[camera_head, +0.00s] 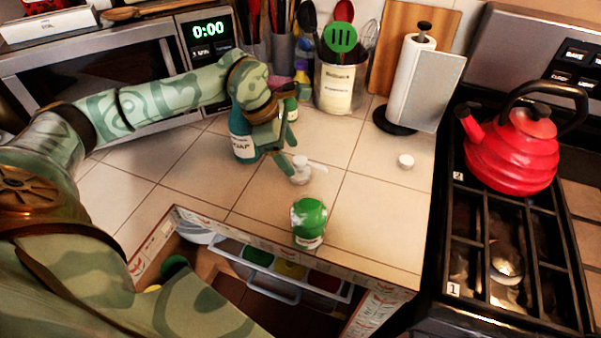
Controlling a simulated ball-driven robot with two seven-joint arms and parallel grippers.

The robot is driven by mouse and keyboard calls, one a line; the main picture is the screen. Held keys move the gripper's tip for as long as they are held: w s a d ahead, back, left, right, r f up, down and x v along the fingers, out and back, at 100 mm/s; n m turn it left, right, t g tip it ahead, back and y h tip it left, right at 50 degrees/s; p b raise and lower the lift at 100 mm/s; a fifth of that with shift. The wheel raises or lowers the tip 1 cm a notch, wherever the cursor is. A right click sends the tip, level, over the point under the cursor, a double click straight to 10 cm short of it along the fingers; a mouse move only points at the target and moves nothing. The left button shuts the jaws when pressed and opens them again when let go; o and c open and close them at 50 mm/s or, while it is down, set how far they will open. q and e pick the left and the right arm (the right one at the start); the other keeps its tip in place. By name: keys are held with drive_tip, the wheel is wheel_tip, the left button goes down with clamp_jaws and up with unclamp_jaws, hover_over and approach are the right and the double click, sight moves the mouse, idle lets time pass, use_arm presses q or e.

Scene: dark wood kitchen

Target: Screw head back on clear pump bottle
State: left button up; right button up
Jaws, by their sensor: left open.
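A white pump head (301,161) with its nozzle pointing right shows on the tiled counter, right at my left gripper. A small pale, clear-looking part (300,176) is just below it; I cannot tell whether this is the bottle or part of the head, or whether the two are joined. My left gripper (289,160) is open, reaching down from the upper left, its fingers close beside the pump head. I cannot tell if they touch it. A teal bottle with a white label (243,146) stands behind the gripper, partly hidden. My right gripper is not in view.
A green jar (309,222) stands near the counter's front edge, above an open drawer (272,285). A small white cap-like piece (405,161) lies to the right. A paper towel holder (412,85), a utensil crock (340,85) and a red kettle (511,148) stand around.

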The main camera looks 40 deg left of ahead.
sight(296, 159)
use_arm(q)
drive_tip(key=shift+f, duration=0.1)
drive_tip(key=x, duration=0.2)
drive_tip(key=d+b+x, duration=0.1)
drive_tip(key=x, duration=0.2)
drive_tip(key=shift+w, duration=0.1)
idle(0.4)
drive_tip(key=c, duration=1.1)
